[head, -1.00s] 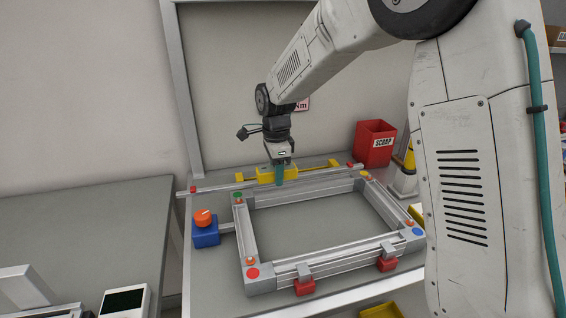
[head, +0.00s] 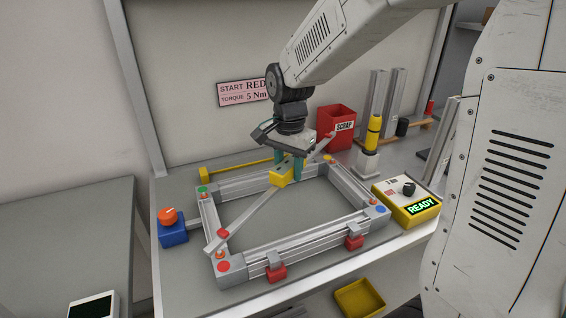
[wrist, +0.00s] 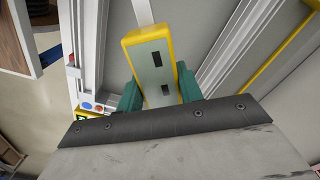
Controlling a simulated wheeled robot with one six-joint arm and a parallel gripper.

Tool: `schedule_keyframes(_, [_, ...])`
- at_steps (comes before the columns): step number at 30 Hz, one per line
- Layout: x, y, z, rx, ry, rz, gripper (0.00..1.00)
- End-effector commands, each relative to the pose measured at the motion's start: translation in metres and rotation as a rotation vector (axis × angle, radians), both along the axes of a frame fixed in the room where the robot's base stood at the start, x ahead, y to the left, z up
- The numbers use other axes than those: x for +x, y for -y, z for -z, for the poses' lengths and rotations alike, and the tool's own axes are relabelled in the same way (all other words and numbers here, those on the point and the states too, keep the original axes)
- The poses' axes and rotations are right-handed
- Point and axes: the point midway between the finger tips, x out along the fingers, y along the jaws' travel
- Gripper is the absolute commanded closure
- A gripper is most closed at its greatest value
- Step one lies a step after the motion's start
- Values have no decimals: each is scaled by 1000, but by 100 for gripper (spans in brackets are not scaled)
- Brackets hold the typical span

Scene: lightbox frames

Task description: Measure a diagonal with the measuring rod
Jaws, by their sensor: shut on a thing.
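The measuring rod (head: 250,212) is a silver bar with a yellow block in its middle and red marks near its ends. My gripper (head: 288,165) is shut on the yellow block, with teal fingers on either side; the wrist view shows the block's grey face (wrist: 151,72) between them. The rod lies slantwise over the aluminium frame (head: 322,241), from near the red-dot corner (head: 223,267) towards the opposite far-right corner, which the rod and gripper partly hide. I cannot tell whether it touches the frame. The green-dot corner (head: 202,190) and blue-dot corner (head: 381,209) are uncovered.
Red clamps (head: 276,273) hold the frame's front rail. A blue box with an orange button (head: 172,228) stands left. A yellow rack (head: 232,168) runs behind. A red scrap bin (head: 337,127), a yellow-topped tool (head: 373,135) and a READY box (head: 408,203) stand right.

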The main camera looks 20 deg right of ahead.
Motion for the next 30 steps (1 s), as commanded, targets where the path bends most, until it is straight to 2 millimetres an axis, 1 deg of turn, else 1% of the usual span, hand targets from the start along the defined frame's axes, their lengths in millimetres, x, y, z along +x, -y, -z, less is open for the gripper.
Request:
schedule_keyframes(8, [1, -1, 0, 1, 1, -3, 96])
schedule_keyframes(13, [1, -1, 6, 1, 1, -2, 96])
schedule_keyframes(30, [1, -1, 56, 0, 0, 0, 96])
